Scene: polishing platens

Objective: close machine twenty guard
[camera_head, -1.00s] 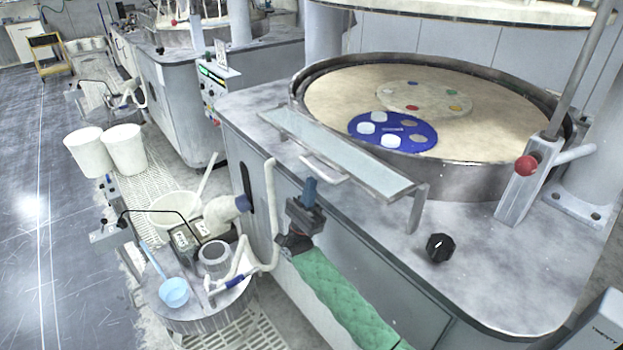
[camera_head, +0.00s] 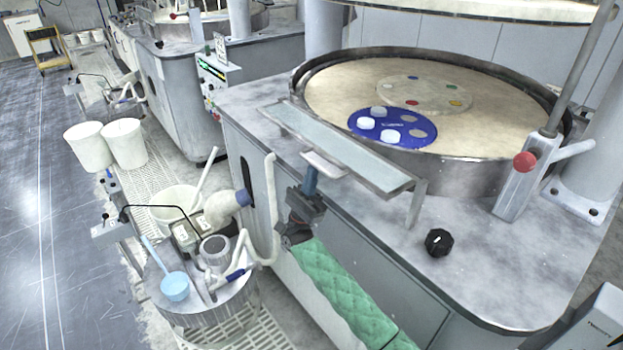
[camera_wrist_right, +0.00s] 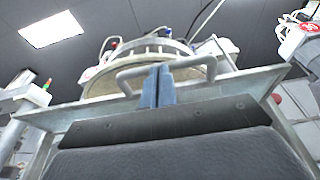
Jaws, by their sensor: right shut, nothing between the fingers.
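The guard (camera_head: 350,150) is a long, flat, pale panel in a metal frame along the near side of the round polishing basin, held above the machine top. Its bar handle (camera_head: 322,164) is on its near edge. My right gripper (camera_head: 310,178), with blue fingers, is shut and empty just below and beside the handle. In the right wrist view the shut fingers (camera_wrist_right: 158,86) overlap the handle (camera_wrist_right: 195,64); I cannot tell whether they touch it. The guard's frame (camera_wrist_right: 55,116) spans behind them. No number twenty is readable. My left gripper is not in view.
The basin (camera_head: 465,180) holds a blue disc (camera_head: 410,136) with white pieces. A black knob (camera_head: 438,242) and a red-ball lever (camera_head: 525,162) are at the right. A drum (camera_head: 215,300) with a blue ladle (camera_head: 174,287) and white buckets (camera_head: 88,146) stand left.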

